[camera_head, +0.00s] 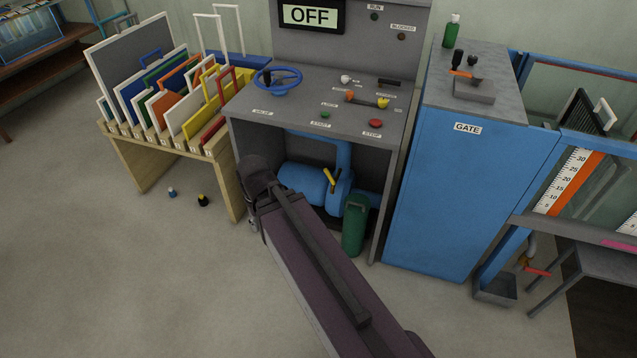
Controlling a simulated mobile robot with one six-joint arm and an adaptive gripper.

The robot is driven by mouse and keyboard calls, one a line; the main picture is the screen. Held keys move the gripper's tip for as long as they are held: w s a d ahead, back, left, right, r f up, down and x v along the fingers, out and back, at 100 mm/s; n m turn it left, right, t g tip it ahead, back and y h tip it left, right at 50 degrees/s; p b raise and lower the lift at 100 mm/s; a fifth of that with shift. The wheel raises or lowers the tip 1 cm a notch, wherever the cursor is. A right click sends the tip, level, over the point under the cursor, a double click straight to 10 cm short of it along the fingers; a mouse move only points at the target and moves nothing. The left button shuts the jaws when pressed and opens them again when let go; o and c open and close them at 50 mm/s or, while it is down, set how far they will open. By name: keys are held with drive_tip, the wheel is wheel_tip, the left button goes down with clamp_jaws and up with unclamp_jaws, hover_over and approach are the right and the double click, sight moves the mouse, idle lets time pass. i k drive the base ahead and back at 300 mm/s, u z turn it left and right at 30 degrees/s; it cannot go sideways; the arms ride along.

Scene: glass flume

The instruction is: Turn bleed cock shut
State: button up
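A blue pump (303,180) sits in the open bay under the grey control desk. A small yellow lever (331,180) stands tilted on the pump's blue pipework. A red-handled tap (537,271) hangs under the flume's end at the right. No label marks either as the bleed cock, so I cannot tell which it is. My dark arm reaches up from the bottom and covers part of the bay's left side. My gripper cannot be made out; the arm appears to hide it.
A green cylinder (354,226) stands on the floor before the pump. The desk (310,113) carries a blue handwheel (279,80) and buttons; its display (310,15) reads OFF. A blue GATE cabinet (450,190) stands right, a panel rack (165,153) left. The left floor is mostly clear.

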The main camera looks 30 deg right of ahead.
sight(332, 180)
drive_tip(key=u, duration=0.1)
drive_tip(key=k, duration=0.95)
drive_tip(key=z, duration=0.9)
drive_tip(key=i, duration=1)
drive_tip(key=u, duration=0.15)
